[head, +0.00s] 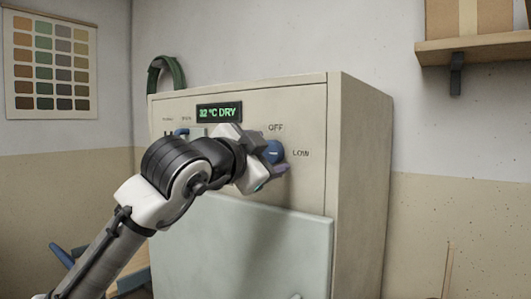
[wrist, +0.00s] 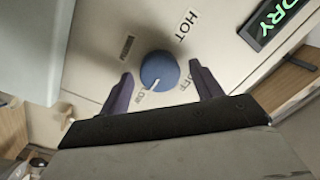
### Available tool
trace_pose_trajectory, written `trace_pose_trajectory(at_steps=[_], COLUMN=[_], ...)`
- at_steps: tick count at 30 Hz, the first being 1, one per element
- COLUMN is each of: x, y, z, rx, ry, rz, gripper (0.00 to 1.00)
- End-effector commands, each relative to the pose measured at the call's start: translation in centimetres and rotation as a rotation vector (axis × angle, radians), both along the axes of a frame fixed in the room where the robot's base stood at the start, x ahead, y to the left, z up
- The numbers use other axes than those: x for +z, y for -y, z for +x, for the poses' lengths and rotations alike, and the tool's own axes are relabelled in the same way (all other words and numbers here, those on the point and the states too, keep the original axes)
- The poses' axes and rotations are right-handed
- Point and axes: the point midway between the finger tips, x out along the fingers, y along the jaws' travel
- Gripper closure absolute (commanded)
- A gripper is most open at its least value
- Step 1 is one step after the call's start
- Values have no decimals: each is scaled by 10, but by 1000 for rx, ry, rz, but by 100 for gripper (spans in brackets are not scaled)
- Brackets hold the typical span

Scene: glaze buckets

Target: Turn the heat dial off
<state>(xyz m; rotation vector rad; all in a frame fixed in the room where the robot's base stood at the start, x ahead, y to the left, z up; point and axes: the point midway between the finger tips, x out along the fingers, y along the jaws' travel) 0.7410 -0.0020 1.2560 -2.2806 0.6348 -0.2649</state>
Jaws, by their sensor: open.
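The heat dial (head: 274,151) is a round blue knob on the beige front panel of a cabinet, with OFF printed above it and LOW to its right in the head view. In the wrist view the blue dial (wrist: 158,68) has a white mark that points down-left at a small label that looks like LOW; OFF is printed at its lower right and HOT at its upper right. My gripper (head: 267,160) is at the dial. Its purple fingers are open, one on each side of the dial, with small gaps in the wrist view (wrist: 160,71). Contact cannot be seen.
The cabinet (head: 358,180) has a display (head: 219,112) with green text ending in DRY. A blue handle or switch (head: 181,132) is left of it. A pale door (head: 270,240) is below the panel. A shelf (head: 475,48) with a box is at upper right.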

Motion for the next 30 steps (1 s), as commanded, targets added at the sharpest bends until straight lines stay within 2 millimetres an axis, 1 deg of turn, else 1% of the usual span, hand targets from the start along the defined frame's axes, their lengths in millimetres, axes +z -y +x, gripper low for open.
trace_pose_trajectory(at_steps=[2, 9, 12, 17, 23, 30], x=[0, 0, 0, 0, 1, 2], y=[0, 0, 0, 0, 0, 0], z=[0, 0, 0, 0, 0, 0], rx=[0, 0, 0, -1, -2, -4], ry=[0, 0, 0, -4, -37, -135], rz=[0, 0, 0, -6, -52, -186], gripper=[37, 68, 80, 80, 80, 80])
